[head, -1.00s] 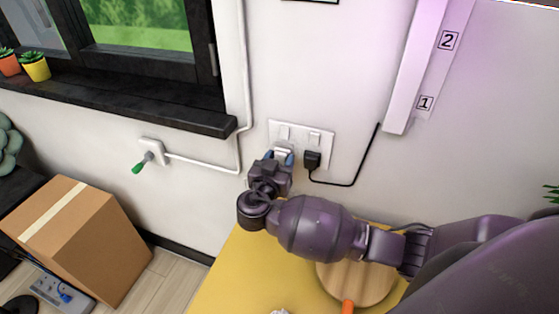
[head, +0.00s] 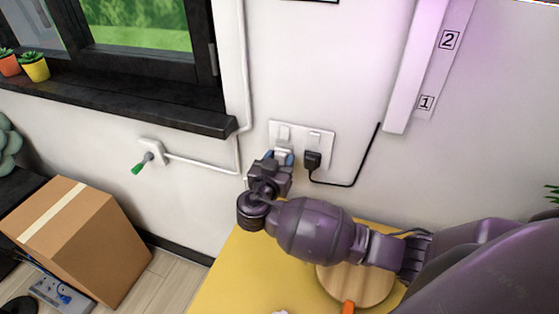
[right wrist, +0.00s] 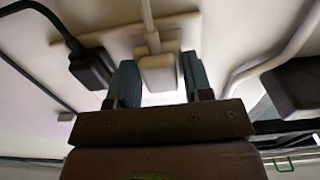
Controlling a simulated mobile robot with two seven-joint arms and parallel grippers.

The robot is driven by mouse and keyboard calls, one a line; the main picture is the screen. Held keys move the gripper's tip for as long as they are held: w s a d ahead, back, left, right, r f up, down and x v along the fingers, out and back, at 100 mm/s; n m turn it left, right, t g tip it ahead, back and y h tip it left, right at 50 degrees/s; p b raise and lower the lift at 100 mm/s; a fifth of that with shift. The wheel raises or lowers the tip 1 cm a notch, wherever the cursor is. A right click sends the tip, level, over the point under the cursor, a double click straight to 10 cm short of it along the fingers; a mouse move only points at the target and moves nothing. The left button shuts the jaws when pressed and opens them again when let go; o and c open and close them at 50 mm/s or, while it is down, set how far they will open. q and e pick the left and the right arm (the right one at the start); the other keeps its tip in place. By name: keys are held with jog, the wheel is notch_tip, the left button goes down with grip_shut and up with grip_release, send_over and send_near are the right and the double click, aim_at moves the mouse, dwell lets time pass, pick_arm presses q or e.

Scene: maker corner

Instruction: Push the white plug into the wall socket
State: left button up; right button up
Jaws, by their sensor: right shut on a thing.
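The white plug (right wrist: 160,72) is between the two blue-lined fingers of my right gripper (right wrist: 160,82), which is shut on it. In the head view the right gripper (head: 279,158) is at the left half of the white double wall socket (head: 326,138), and the plug is mostly hidden by it. The socket plate also shows in the right wrist view (right wrist: 112,45). The plug is right at the plate, but I cannot tell whether its pins are fully in. My left gripper is not in view.
A black plug (head: 312,160) with a black cord sits in the right half of the socket. A white cable conduit (head: 243,80) runs down the wall at left. A yellow table (head: 235,275) with a round wooden board (head: 335,285) lies below my arm.

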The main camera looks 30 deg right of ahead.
dwell(0.6)
dwell(0.5)
jog(key=shift+w+d+b, duration=0.4)
jog(key=o, duration=0.9)
jog(key=shift+o, duration=0.2)
